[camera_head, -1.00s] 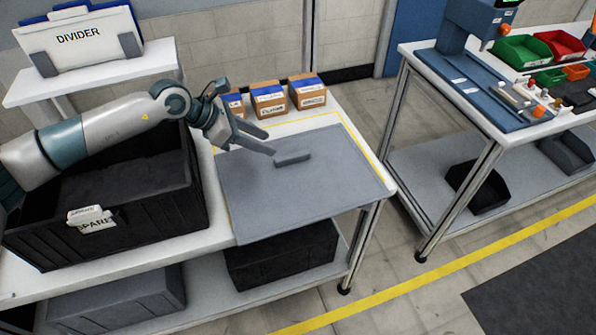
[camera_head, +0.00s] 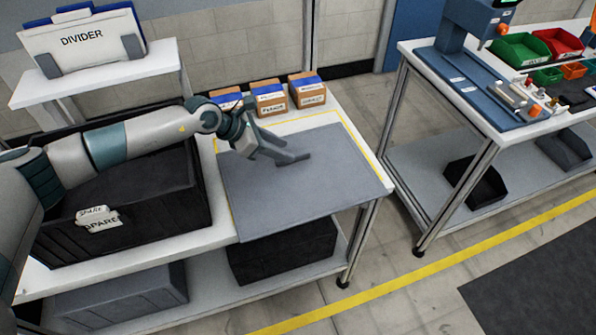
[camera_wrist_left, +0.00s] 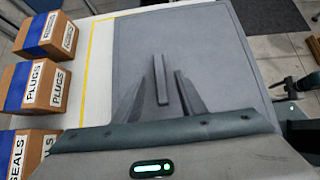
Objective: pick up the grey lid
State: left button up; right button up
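The grey lid (camera_head: 310,195) is a large flat panel lying on the white table, with a short raised bar handle (camera_head: 300,160) near its middle. The lid also fills the upper middle of the left wrist view (camera_wrist_left: 210,50). My left gripper (camera_head: 287,158) is low over the lid at the handle. In the left wrist view its two fingers (camera_wrist_left: 162,98) are apart, with the handle (camera_wrist_left: 162,78) showing between them and a gap on each side. The fingers partly hide the handle in the head view.
Several cardboard boxes (camera_head: 270,98) stand behind the lid. A black crate (camera_head: 180,215) with a spare tag is left of it, and a divider rack (camera_head: 85,45) is beyond. A second bench (camera_head: 500,120) stands right across an aisle.

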aim_at(295, 154)
pick_arm(q)
jog(key=shift+p+x, duration=0.7)
jog(key=shift+x, duration=1.25)
jog(key=shift+r, duration=0.1)
grip_shut()
